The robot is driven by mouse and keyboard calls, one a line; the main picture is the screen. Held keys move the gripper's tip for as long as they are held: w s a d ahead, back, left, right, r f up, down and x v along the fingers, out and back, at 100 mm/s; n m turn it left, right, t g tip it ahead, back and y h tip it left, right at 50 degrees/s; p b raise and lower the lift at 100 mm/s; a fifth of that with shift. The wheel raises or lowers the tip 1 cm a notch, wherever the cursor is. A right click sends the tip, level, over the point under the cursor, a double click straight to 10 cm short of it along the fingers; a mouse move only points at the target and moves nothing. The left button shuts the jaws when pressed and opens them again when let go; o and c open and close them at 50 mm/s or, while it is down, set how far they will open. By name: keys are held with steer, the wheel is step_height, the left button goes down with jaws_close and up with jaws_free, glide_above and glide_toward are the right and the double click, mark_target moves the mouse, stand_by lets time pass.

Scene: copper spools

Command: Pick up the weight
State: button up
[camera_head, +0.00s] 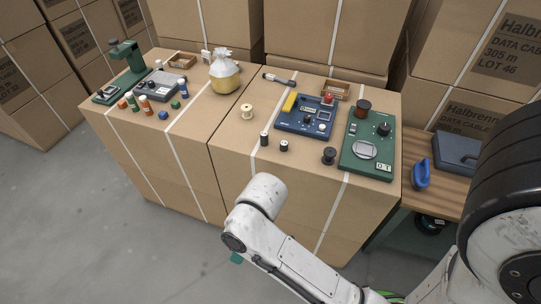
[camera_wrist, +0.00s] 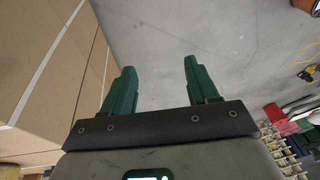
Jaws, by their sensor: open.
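Two small dark cylinders with pale tops, a taller one (camera_head: 264,139) and a shorter one (camera_head: 283,146), stand upright near the front of the right carton top in the head view. They look like weights, but I cannot tell for sure. A black spool-like piece (camera_head: 329,156) stands to their right. In the wrist view my gripper (camera_wrist: 158,64) has its two green fingers apart, with nothing between them. It points past a carton side towards the grey floor. In the head view my arm mostly hides the gripper, which is in front of the cartons, below their top.
A blue instrument panel (camera_head: 292,126) and a green device (camera_head: 357,158) with a copper spool (camera_head: 363,107) lie behind and right of the cylinders. A cream spool (camera_head: 247,111) stands left. A wooden bench (camera_head: 424,178) is at right. The floor (camera_head: 90,230) is open at left.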

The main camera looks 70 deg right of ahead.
steer(key=w+n+t+y+b, duration=0.1)
steer(key=w+n+b, duration=0.1)
steer(key=w, duration=0.7)
steer(key=w+d+r+n+t+b, duration=0.1)
steer(key=w+d+r+n, duration=0.8)
steer(key=d, duration=0.3)
steer(key=n+g+h, duration=0.3)
steer(key=n+g, duration=0.1)
steer(key=g, duration=0.1)
glide_above(284, 143)
step_height(284, 143, down, 4)
steer(key=shift+w+r, duration=0.1)
steer(key=shift+r, duration=0.05)
steer(key=shift+f, duration=3.05)
